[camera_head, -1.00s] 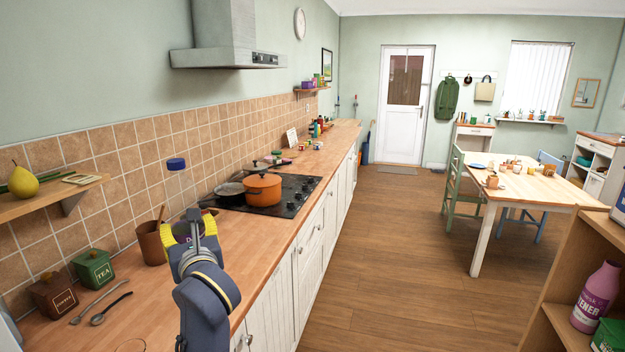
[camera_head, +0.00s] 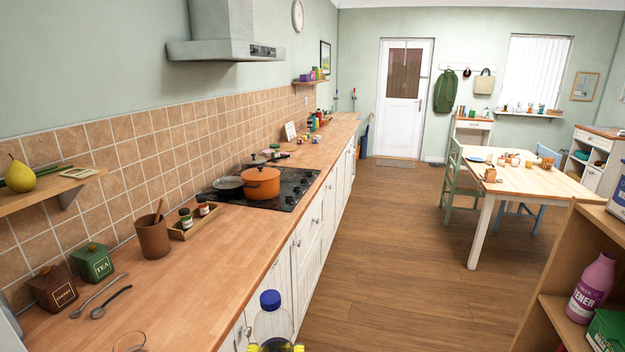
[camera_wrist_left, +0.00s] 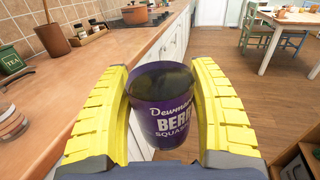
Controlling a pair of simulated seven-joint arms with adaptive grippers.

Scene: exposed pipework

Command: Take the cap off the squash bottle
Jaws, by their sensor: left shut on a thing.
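The squash bottle (camera_head: 272,325) is at the bottom edge of the head view, clear at its upper part and roughly upright. Its blue cap (camera_head: 270,300) is on its top. In the left wrist view the bottle's purple berry squash label (camera_wrist_left: 168,122) shows between the two yellow fingers; the cap does not show there. My left gripper (camera_wrist_left: 165,100) is shut on the bottle around the label. In the head view only its yellow fingertips (camera_head: 276,347) show, below the clear part. The bottle's lower part is hidden there. My right gripper is not in view.
The wooden counter (camera_head: 200,300) runs along the left, with a brown pot (camera_head: 153,237), a spice tray (camera_head: 194,224), canisters, spoons and an orange pan (camera_head: 262,184) on the hob. A shelf unit (camera_head: 558,290) stands at right. The floor between is clear.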

